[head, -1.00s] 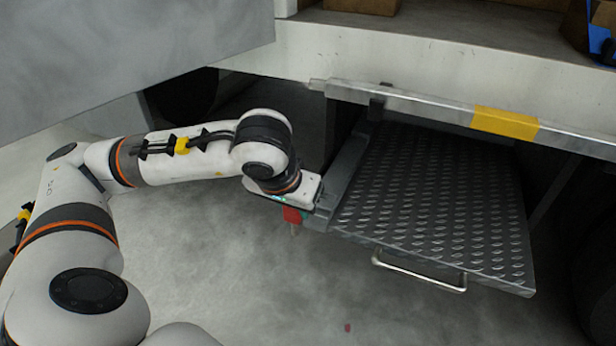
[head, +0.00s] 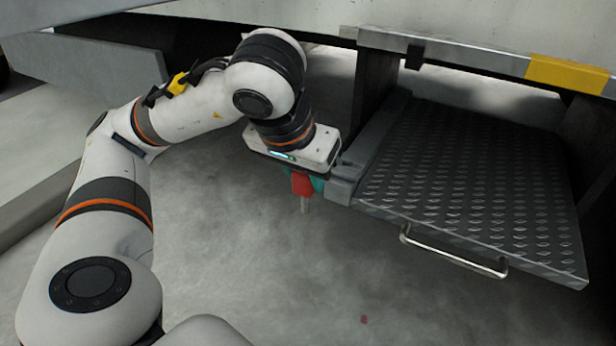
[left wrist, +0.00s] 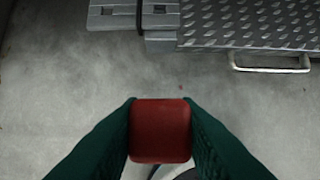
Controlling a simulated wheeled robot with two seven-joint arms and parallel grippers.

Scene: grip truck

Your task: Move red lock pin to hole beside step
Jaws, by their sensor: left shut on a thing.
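The red lock pin (head: 302,184) hangs upright in my left gripper (head: 305,181), with its pale shaft pointing down. The gripper's green fingers are shut on the red head, which also shows in the left wrist view (left wrist: 160,130). The pin is above the floor, just left of the step's near left corner. The step (head: 475,180) is a dark tread-plate sheet. A grey bracket (left wrist: 125,19) at its left side shows small dark square openings in the left wrist view. The pin is apart from these openings. My right gripper is not in view.
A metal handle (head: 455,254) sticks out from the step's front edge. A pale rail with a yellow patch (head: 568,73) runs above the step. A small red mark (head: 364,319) lies on the open concrete floor (head: 270,270). A grey panel (head: 90,70) is at upper left.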

